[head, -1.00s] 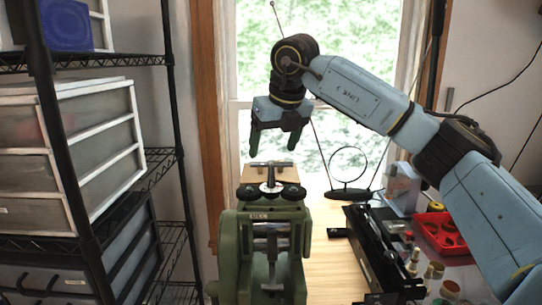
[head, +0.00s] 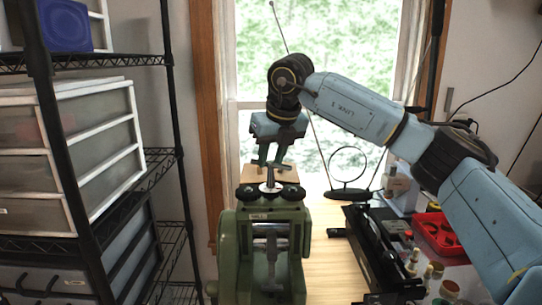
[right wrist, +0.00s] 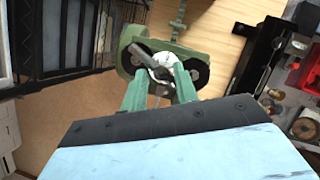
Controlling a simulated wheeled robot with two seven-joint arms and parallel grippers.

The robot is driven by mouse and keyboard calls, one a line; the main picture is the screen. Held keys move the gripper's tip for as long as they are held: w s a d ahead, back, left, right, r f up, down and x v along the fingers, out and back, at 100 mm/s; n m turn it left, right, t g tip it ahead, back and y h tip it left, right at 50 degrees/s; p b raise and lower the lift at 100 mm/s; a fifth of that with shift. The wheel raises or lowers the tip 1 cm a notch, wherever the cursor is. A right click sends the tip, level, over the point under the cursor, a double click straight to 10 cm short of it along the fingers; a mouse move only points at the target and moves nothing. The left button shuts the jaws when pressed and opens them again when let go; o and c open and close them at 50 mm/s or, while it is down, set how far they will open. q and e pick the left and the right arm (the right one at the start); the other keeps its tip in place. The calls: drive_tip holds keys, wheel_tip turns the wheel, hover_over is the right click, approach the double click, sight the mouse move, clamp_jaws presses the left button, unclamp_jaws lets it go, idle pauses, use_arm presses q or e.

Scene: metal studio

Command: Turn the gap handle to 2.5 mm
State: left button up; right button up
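The gap handle (head: 281,167) is a grey metal T-bar on top of a green rolling mill (head: 272,214), between two dark round dials. In the right wrist view the handle's bar (right wrist: 141,56) lies slanted over a pale disc. My right gripper (head: 271,161) points down at the handle from behind it. Its two green fingers are apart, and in the right wrist view the tips (right wrist: 164,73) stand either side of the near end of the bar. I cannot tell whether they touch it. My left gripper is not in view.
A wire shelf with drawer boxes (head: 75,160) stands close at the left. To the right are a black tool (head: 375,248), a red tray (head: 438,233) and small jars on the wooden bench (head: 328,263). A black ring stand (head: 348,193) stands behind.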

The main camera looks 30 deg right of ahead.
drive_tip(key=shift+a+f, duration=0.1)
drive_tip(key=shift+a, duration=0.05)
clamp_jaws()
drive_tip(key=shift+a+f, duration=0.1)
drive_tip(key=shift+a, duration=0.05)
idle(1.0)
unclamp_jaws()
drive_tip(key=o, duration=0.4)
drive_tip(key=shift+a, duration=0.15)
drive_tip(key=o, duration=0.8)
drive_tip(key=shift+d, duration=0.25)
drive_tip(key=v, duration=1.3)
drive_tip(key=shift+r, duration=0.35)
